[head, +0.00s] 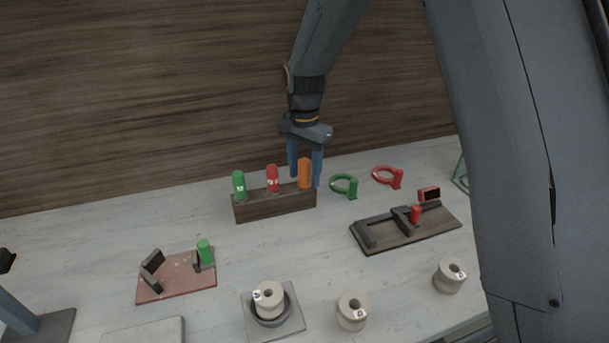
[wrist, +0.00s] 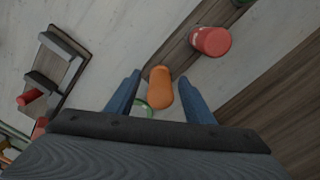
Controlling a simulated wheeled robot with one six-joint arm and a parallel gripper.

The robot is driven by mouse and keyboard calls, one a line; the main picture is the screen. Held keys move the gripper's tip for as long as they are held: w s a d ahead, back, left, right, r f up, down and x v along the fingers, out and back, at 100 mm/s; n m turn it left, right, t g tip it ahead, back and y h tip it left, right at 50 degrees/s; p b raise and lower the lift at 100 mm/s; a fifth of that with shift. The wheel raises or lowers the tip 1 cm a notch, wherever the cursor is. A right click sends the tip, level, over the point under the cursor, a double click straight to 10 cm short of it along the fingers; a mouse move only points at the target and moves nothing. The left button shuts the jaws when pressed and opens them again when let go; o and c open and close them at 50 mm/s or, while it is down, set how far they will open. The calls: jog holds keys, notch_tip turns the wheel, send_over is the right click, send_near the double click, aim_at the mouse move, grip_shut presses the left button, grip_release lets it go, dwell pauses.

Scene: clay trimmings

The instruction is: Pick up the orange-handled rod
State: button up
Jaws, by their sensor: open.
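The orange-handled rod (head: 305,173) stands upright at the right end of a dark wooden block (head: 275,205). Only its orange handle shows; any rod below it is hidden in the block. My gripper (head: 305,173) points down over that end, with one blue finger on each side of the handle. In the wrist view the orange handle (wrist: 161,88) lies between the two open fingertips (wrist: 162,80), with gaps on both sides.
A red handle (head: 272,178) and a green handle (head: 239,185) stand in the same block. Green (head: 345,186) and red (head: 388,176) ring tools lie to the right. A dark fixture (head: 405,228) is at front right. Pale spools (head: 351,312) stand in front.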

grip_shut()
jog(key=shift+r, duration=0.1)
